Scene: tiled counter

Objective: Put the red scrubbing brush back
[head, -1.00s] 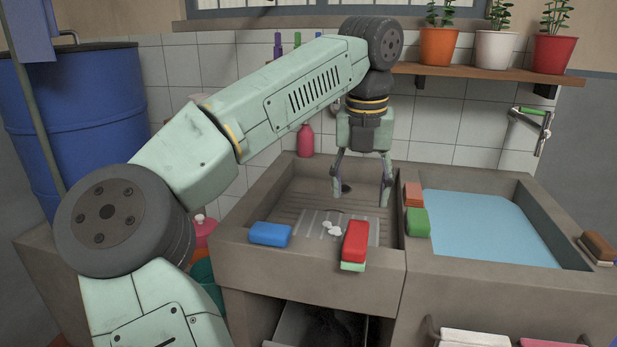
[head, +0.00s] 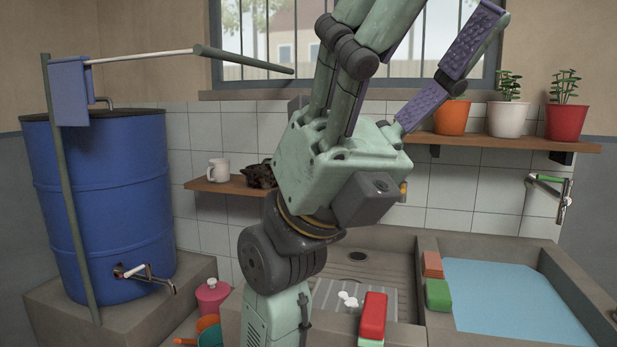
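A red block-shaped piece (head: 373,314), which looks like the red scrubbing brush, sits on the front rim of the left basin, with a pale green edge under it. My gripper (head: 425,30) is raised high in front of the window, far above the brush, pointing upward. Its fingers are spread wide, one showing purple pads, and nothing shows between them. The fingertips are partly cut off at the top edge. My arm hides the left part of the basin's front rim.
An orange-red block (head: 432,264) and a green block (head: 437,295) stand on the divider beside the water-filled basin (head: 515,300). A shelf (head: 520,142) with potted plants is at right. A blue barrel (head: 105,200) and a pole (head: 72,220) with a rod stand at left.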

